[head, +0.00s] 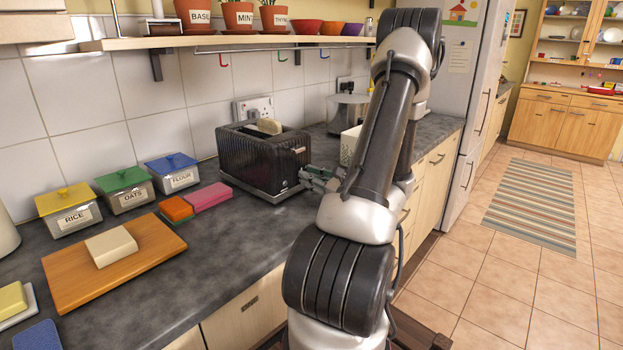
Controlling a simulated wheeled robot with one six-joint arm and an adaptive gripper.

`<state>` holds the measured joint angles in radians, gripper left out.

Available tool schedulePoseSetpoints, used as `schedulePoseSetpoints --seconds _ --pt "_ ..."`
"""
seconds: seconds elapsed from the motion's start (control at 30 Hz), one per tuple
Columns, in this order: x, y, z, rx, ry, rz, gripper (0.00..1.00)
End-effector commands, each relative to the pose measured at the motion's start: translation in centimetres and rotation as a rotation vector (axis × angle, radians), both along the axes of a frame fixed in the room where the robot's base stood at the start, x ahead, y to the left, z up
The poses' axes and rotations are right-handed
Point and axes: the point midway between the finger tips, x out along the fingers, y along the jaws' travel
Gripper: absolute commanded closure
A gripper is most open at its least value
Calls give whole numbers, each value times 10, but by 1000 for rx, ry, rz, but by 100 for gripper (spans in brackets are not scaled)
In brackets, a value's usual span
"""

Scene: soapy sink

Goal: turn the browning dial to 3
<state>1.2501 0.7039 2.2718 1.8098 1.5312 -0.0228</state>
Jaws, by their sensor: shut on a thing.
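The black ribbed toaster (250,158) stands on the dark counter against the tiled wall, with a slice of bread (268,126) showing in its top slot. My gripper (308,175) is at the toaster's right end face, low down, with its fingers against that face. The fingers are shut on the browning dial, which they hide. The number that the dial points to cannot be read from here. A small light lever (298,150) shows on the same end face, above my fingers.
A wooden board (150,262) with a pale block, sponges (208,196) and labelled canisters (122,190) lie to the left. A light basket (350,146) is partly hidden behind my arm. A shelf (230,42) with pots hangs above. The counter in front of the toaster is clear.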

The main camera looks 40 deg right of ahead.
Motion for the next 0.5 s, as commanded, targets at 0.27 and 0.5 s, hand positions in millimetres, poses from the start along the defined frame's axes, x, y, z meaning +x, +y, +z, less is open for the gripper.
schedulePoseSetpoints --seconds 0.27,0.5 --pt "0 0 0 260 20 0 100" --pt "0 0 0 486 38 0 100"
